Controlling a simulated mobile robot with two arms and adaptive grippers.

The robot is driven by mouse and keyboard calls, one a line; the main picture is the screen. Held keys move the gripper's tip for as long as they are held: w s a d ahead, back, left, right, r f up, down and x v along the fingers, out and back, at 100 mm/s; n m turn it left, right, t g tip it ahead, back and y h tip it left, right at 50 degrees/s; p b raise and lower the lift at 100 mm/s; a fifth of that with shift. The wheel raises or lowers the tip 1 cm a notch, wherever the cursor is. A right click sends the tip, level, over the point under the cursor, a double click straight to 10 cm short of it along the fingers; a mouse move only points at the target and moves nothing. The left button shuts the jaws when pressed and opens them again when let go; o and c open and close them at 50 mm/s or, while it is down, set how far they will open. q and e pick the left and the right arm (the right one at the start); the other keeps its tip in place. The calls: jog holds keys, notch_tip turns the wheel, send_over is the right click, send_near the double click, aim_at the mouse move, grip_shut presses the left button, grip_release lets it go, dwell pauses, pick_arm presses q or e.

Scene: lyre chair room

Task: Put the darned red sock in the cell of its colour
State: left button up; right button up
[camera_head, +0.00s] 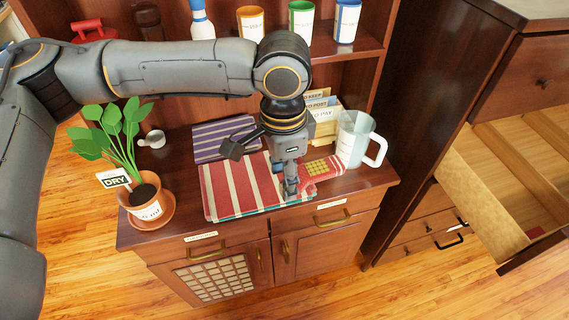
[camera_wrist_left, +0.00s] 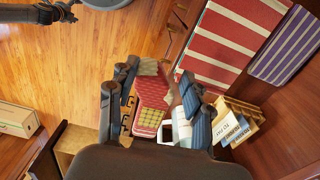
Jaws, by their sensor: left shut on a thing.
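In the left wrist view the sock (camera_wrist_left: 152,118) shows between the fingers. My left gripper (camera_head: 290,186) points down at the sock's left end and is shut on it; the fingers hide the gripped part. It also shows in the left wrist view (camera_wrist_left: 158,76). An open drawer (camera_head: 499,192) with wooden dividers is at the right, with a bit of red inside. A dark gripper-like part of mine, seemingly the right gripper (camera_wrist_left: 58,12), shows at upper left there.
A red striped cloth (camera_head: 232,190) and a purple striped cloth (camera_head: 212,141) lie left of the sock. The jug (camera_head: 353,140) and a letter rack (camera_head: 324,117) stand close on the right and behind. A potted plant (camera_head: 146,196) stands at left. Cups line the shelf above.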

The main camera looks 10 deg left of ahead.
pick_arm(q)
jog(key=s+a+f+n, duration=0.2)
jog(key=a+f+n, duration=0.1)
jog(key=a+n, duration=0.3)
jog(key=s+a+f+n, duration=0.2)
jog(key=a+f+n, duration=0.1)
jog(key=a+n, duration=0.3)
jog(key=shift+s+a+n, duration=0.3)
jog(key=shift+a+n, duration=0.1)
jog(key=shift+a, duration=0.8)
